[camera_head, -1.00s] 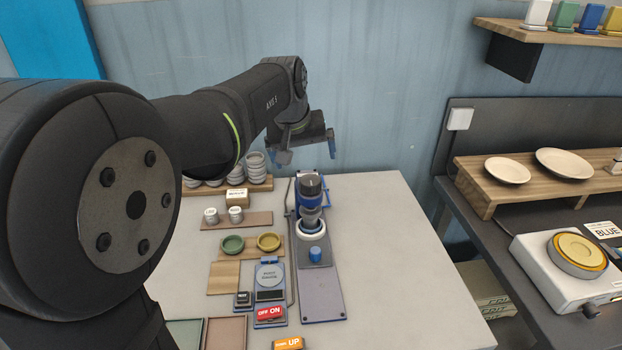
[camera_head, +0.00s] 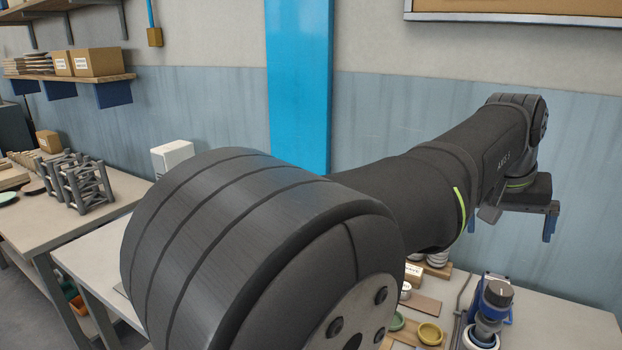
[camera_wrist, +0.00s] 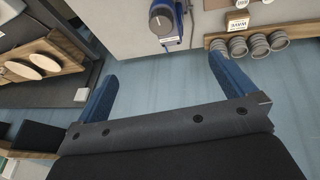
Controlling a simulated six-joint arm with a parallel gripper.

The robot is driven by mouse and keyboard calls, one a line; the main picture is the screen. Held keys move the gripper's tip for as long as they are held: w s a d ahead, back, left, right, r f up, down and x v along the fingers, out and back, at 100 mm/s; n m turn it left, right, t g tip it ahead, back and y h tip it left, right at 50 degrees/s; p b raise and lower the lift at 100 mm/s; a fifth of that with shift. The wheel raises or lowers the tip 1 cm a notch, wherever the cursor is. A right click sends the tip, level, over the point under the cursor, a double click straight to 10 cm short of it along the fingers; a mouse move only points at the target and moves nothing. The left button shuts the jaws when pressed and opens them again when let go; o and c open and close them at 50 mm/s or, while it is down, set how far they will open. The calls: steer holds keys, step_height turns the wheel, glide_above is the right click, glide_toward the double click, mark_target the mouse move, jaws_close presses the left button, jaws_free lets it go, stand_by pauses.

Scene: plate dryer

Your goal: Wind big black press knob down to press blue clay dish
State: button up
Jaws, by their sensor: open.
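The press (camera_head: 497,315) stands at the lower right of the head view, with a blue frame and a big black knob (camera_head: 499,291) on top. A white ring (camera_head: 480,339) shows below the knob at the picture's bottom edge. I cannot make out the blue clay dish. My gripper (camera_head: 520,212) is above and behind the press, apart from it, with its blue fingers spread and nothing between them. In the wrist view the open gripper (camera_wrist: 162,68) shows both fingers, and the knob (camera_wrist: 161,20) is beyond them at the top edge.
A yellow dish (camera_head: 430,333) and a green dish (camera_head: 397,321) are left of the press. At the left, a table holds a grey rack (camera_head: 80,185). My arm hides much of the worktable.

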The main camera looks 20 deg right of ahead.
steer(key=c, duration=0.6)
steer(key=n+g+y, duration=0.1)
steer(key=n+y, duration=0.3)
steer(key=n, duration=1.6)
glide_above(501, 287)
steer(key=f, duration=0.1)
step_height(501, 287, down, 18)
steer(key=shift+r, duration=0.15)
steer(key=shift+c, duration=0.5)
steer(key=c, duration=0.9)
